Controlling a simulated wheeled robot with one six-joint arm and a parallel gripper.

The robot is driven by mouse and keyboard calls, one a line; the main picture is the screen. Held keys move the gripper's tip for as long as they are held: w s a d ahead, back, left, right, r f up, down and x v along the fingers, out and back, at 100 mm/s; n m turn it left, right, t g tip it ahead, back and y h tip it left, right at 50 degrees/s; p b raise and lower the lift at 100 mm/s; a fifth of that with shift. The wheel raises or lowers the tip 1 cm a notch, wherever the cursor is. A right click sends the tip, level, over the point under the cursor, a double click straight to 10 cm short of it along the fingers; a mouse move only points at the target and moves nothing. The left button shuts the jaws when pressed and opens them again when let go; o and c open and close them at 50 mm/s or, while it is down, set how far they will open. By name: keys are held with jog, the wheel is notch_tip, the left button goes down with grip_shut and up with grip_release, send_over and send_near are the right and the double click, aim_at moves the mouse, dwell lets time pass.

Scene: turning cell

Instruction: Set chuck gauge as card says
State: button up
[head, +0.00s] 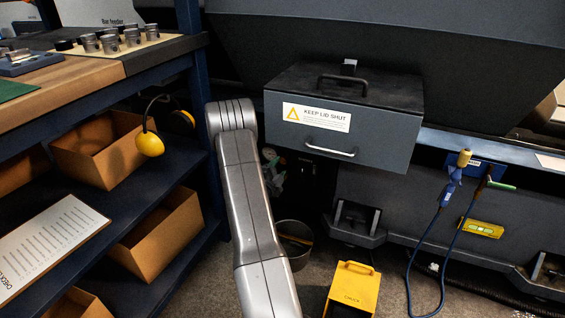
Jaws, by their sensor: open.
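A small round dial (268,154) shows low behind my arm, below the left end of the grey lidded box. It is partly hidden and too small to read, and I cannot tell whether it is the chuck gauge. A yellow pedal cover (353,288) marked CHUCK stands on the floor at the bottom. A white printed sheet (45,245) lies at the lower left; its heading seems to start with "CHECK", and its lines are unreadable. I see no other card that I can tie to the gauge. My arm reaches up mid-picture, but my gripper is not in view.
A grey box (344,150) labelled KEEP LID SHUT juts from the machine, lid closed. A bucket (295,240) stands near my arm. Hoses (412,265) hang right, near a yellow level (480,228).

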aim_at(284, 161)
jog(key=p+v, duration=0.2)
jog(key=v, duration=0.7)
jog(key=shift+s, duration=0.25)
jog(key=b+x, duration=0.3)
jog(key=x, duration=0.9)
jog(key=shift+w+b, duration=0.3)
jog(key=shift+w, duration=0.1)
jog(key=shift+w+d, duration=0.2)
jog(key=shift+w, duration=0.25)
